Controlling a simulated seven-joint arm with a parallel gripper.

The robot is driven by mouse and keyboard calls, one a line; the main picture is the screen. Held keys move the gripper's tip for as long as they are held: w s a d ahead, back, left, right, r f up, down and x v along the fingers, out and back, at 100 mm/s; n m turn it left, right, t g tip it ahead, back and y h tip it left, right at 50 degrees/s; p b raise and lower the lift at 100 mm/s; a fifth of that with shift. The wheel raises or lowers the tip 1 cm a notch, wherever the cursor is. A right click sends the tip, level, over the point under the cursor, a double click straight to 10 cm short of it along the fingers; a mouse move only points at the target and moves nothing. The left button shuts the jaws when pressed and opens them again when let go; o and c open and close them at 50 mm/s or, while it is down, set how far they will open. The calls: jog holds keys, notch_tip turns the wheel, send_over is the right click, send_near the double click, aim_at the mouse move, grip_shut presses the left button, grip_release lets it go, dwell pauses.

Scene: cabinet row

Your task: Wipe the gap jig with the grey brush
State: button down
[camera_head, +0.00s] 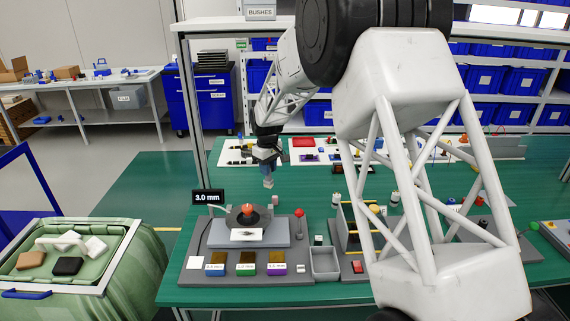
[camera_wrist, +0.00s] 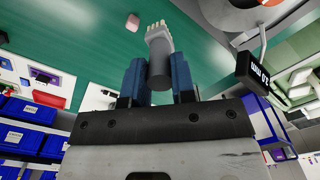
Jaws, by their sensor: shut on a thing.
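My gripper (camera_head: 268,166) is shut on the grey brush (camera_head: 268,182), which hangs above the green table. In the wrist view the blue fingers of my gripper (camera_wrist: 158,78) close on the brush's grey round handle (camera_wrist: 159,66), and its pale bristles point away from the palm. The likely gap jig (camera_head: 275,237) is the raised grey plate with a dark disc and an orange knob, to the left and nearer the camera. A white labelled plate is at its front. The brush is apart from it. Part of the jig's disc shows at the wrist view's top right.
Blue, green and purple labelled blocks (camera_head: 246,269) lie in front. A red-topped post (camera_head: 299,226) stands right of the jig. A small pinkish block (camera_head: 275,200) lies behind. A grey tray (camera_head: 325,263) is front right.

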jog(key=s+a+r+n, duration=0.1)
jog(key=s+a+n, duration=0.2)
jog(key=s, duration=0.6)
jog(key=s+a+r+n, duration=0.2)
jog(key=s+a+n, duration=0.1)
jog(key=s+a, duration=0.4)
jog(key=shift+s+a+r, duration=0.2)
jog(key=shift+s, duration=1.35)
jog(key=shift+f, duration=0.1)
jog(key=shift+f, duration=3.7)
jog(key=shift+d+f, duration=0.2)
jog(key=shift+d, duration=3.35)
jog(key=shift+a, duration=3.5)
notch_tip(320, 180, up, 8)
